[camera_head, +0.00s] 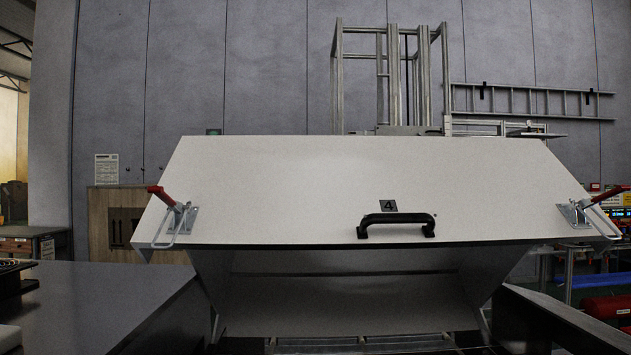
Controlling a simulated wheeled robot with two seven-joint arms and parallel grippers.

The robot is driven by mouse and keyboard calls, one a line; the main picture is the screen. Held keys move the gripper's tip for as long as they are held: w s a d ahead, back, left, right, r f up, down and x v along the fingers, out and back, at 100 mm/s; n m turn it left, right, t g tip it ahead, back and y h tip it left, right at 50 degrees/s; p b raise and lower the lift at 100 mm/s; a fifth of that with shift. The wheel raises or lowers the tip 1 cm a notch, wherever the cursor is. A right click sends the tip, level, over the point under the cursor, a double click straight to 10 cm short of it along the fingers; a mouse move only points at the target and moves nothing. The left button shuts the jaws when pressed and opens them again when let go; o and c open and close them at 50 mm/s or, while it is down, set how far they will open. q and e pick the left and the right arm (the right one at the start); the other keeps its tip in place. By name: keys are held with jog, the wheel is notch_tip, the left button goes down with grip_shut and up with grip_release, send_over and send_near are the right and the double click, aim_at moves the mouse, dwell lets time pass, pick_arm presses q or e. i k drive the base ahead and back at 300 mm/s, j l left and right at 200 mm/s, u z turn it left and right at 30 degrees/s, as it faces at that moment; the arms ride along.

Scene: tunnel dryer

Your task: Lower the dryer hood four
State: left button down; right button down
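The white dryer hood (300,185) stands raised and tilted in the middle of the head view, marked with a small dark plate reading 4 (388,206). A black handle (396,225) sits on its front panel near the lower edge. A red-handled latch (174,216) is fixed at the hood's left corner and a second one (588,211) at its right corner. The space under the hood is open, showing a pale inner panel. Neither of my grippers shows in this view.
A dark flat surface (90,300) lies at the lower left. A dark edge (565,322) runs at the lower right, with a red cylinder (606,307) beyond it. A metal frame (390,80) stands behind the hood, and a ladder (530,101) hangs on the grey wall.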

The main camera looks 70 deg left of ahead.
aim_at(283, 235)
jog(key=j+u, duration=0.15)
jog(key=u, duration=1.75)
